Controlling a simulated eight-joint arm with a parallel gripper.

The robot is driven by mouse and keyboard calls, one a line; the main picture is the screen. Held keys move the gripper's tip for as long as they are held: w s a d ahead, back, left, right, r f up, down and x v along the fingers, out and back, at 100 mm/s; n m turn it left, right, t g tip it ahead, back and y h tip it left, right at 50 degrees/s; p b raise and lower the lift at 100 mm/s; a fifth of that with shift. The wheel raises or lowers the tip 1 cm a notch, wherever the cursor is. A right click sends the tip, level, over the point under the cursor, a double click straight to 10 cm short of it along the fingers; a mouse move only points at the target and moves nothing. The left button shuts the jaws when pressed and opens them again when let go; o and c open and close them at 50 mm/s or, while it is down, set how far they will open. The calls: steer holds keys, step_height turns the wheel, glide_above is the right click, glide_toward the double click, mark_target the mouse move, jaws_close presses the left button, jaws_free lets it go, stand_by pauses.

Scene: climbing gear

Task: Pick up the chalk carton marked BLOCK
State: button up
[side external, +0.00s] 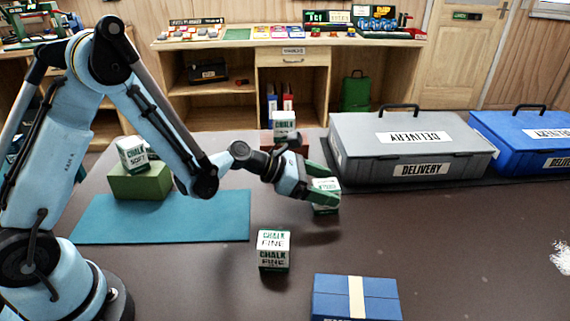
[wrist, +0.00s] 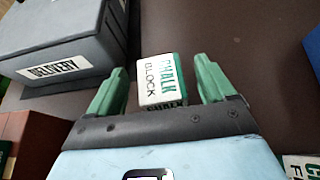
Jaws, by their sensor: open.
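The chalk carton marked BLOCK (wrist: 161,82) is white and green and stands on the dark table. In the wrist view it lies between the two green fingers of my open gripper (wrist: 160,70), with a gap visible on each side. In the side view my gripper (side external: 324,182) is over the same carton (side external: 326,208), and its fingers partly cover it. Whether the fingertips are low enough to be around its sides is hard to tell.
The carton marked FINE (side external: 273,250) stands in front, near a blue box (side external: 357,298). The SOFT carton (side external: 132,153) is on a green block (side external: 140,182). Another chalk carton (side external: 284,125) sits behind my wrist. A grey delivery case (side external: 410,148) stands close to the right.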

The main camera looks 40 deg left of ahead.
steer(key=shift+w+d+f, duration=0.2)
steer(key=shift+w+d, duration=0.1)
steer(key=c, duration=1.1)
steer(key=shift+c, duration=0.2)
steer(key=shift+r, duration=0.15)
